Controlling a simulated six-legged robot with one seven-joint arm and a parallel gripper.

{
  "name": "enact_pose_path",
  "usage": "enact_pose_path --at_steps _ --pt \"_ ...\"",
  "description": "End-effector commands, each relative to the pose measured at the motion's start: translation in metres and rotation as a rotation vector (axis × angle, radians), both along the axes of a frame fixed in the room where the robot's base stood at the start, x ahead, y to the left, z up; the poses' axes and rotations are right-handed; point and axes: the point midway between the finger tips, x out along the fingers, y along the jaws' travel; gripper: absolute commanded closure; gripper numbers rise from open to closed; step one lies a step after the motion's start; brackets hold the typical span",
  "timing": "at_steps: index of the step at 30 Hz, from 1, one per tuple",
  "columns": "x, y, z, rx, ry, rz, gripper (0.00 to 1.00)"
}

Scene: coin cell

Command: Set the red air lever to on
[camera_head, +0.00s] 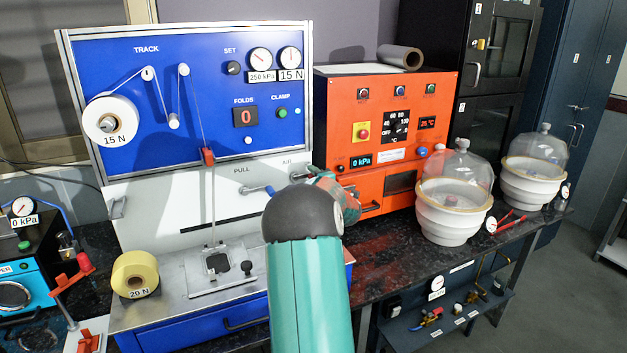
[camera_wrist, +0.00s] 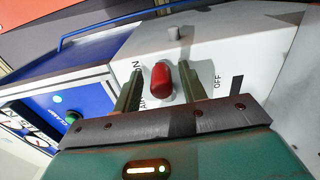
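The red air lever (camera_wrist: 161,82) shows as a rounded red knob in the wrist view. It sits on a white panel with ON printed to its left and OFF to its right. My gripper (camera_wrist: 157,88) is open, with one finger on each side of the knob. A narrow gap shows on the left; contact on the right is hard to tell. In the head view my arm and gripper (camera_head: 302,176) reach the right part of the white panel by the AIR label (camera_head: 287,161), and the lever is hidden there.
An orange oven (camera_head: 385,85) stands close on the right. Glass-domed white vessels (camera_head: 455,205) stand further right. A yellow roll (camera_head: 135,272) lies at lower left.

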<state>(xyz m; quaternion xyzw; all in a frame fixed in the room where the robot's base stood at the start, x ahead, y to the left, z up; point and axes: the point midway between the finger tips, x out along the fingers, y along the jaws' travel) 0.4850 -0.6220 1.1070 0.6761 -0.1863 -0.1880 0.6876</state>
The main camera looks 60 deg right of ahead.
Motion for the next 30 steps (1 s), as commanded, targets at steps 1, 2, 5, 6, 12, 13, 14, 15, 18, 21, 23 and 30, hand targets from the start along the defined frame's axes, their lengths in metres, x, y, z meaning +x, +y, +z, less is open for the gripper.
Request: enact_pose_path --at_steps 1,2,5,6,12,13,14,15,18,21,23,30 --pt "0.000 0.000 0.000 0.001 0.000 0.000 0.58" --pt "0.000 0.000 -0.001 0.001 0.000 0.000 0.58" --pt "0.000 0.000 -0.001 0.001 0.000 0.000 0.58" --pt "-0.001 0.000 -0.001 0.001 0.000 0.000 0.58" --pt "-0.016 0.009 0.000 0.002 0.001 -0.001 0.58" --pt "-0.020 0.012 0.000 0.001 0.000 -0.001 0.58" --pt "-0.025 0.015 -0.001 0.003 0.001 -0.002 0.58" --pt "-0.033 0.019 0.000 0.003 0.001 -0.002 0.58" --pt "-0.052 0.031 0.000 0.004 0.000 -0.003 0.58" --pt "-0.071 0.042 0.000 0.003 -0.001 -0.002 0.58" --pt "-0.083 0.049 0.000 0.002 0.000 -0.002 0.58" --pt "-0.114 0.067 -0.001 0.001 0.000 -0.001 0.58"
